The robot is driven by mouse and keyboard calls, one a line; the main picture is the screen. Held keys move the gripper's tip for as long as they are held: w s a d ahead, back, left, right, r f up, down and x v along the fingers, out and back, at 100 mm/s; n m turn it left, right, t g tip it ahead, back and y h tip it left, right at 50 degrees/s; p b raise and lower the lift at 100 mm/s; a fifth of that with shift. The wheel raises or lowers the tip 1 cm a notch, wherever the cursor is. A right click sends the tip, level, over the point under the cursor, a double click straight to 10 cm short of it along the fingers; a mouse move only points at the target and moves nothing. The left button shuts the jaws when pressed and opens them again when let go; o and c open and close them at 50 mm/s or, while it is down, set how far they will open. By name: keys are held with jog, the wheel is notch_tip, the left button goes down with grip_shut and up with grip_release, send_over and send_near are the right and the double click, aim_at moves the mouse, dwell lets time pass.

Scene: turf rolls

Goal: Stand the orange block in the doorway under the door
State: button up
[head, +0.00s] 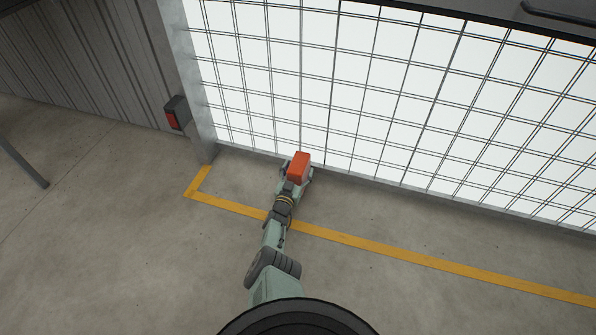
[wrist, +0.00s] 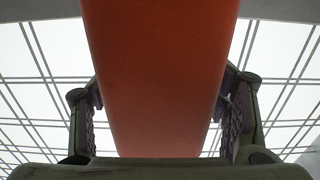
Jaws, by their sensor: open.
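The orange block (head: 300,165) is at the far end of my arm, beside the lower edge of the bright gridded door opening (head: 330,90). My gripper (head: 298,174) is open, with its fingers on either side of the block. In the wrist view the block (wrist: 160,75) fills the middle between the two fingers, and slim gaps show beside its lower part. The block's base is hidden, so I cannot tell whether it touches the floor. A dark bar (head: 455,14) crosses above the gridded area; I cannot tell whether it is the door's edge.
A yellow line (head: 400,257) runs along the floor in front of the opening. A grey post (head: 190,90) and a red-faced box (head: 176,113) stand at the left by a corrugated wall (head: 95,60).

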jog(key=shift+r, duration=0.1)
jog(key=shift+r+p, duration=0.2)
jog(key=shift+p, duration=0.1)
jog(key=shift+s+a+r+p, duration=0.1)
jog(key=shift+s+r+p, duration=0.15)
jog(key=shift+p, duration=0.2)
jog(key=p+v, duration=0.7)
jog(key=v, duration=0.4)
jog(key=shift+s+f, duration=0.2)
